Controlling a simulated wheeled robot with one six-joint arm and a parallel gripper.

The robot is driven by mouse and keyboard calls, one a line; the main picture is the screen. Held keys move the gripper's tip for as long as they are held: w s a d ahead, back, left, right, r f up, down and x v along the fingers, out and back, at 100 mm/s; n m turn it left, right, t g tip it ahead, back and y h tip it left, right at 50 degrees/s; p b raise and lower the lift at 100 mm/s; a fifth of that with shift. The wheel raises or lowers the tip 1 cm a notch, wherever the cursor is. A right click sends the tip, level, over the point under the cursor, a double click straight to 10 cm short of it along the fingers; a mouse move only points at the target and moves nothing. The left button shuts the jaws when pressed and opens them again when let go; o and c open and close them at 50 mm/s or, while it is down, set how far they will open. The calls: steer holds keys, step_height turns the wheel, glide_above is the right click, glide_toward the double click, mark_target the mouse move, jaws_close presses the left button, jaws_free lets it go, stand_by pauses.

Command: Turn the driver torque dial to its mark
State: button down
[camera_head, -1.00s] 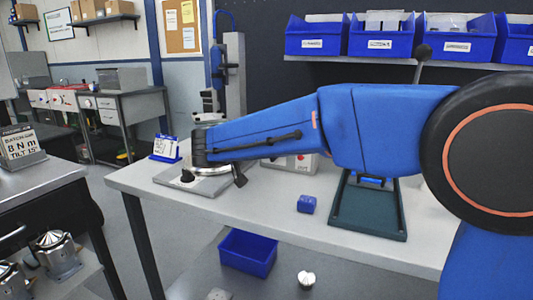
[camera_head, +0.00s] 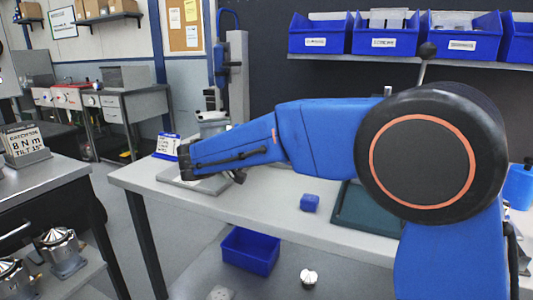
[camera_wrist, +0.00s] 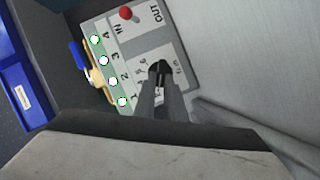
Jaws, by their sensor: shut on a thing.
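The torque dial shows in the wrist view as a small dark knob (camera_wrist: 160,66) on a pale plate (camera_wrist: 178,72) with small printed scale figures. My gripper (camera_wrist: 160,69) has its two dark fingers close together on the knob. The fingers hide much of the knob, and I cannot read its pointer or the mark. In the head view the end of my arm is over the grey base plate (camera_head: 172,174) on the bench, and it hides the knob there.
A panel with a red knob (camera_wrist: 126,13), IN/OUT print and a numbered green-and-white row lies beside the dial. A blue block (camera_head: 309,202) and dark green tray (camera_head: 362,215) are on the bench (camera_head: 262,207).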

stand_by(0.4)
steer(key=c, duration=1.8)
jaws_free()
steer(key=shift+a, duration=0.1)
steer(key=v, duration=1.7)
steer(key=shift+s+a, duration=0.15)
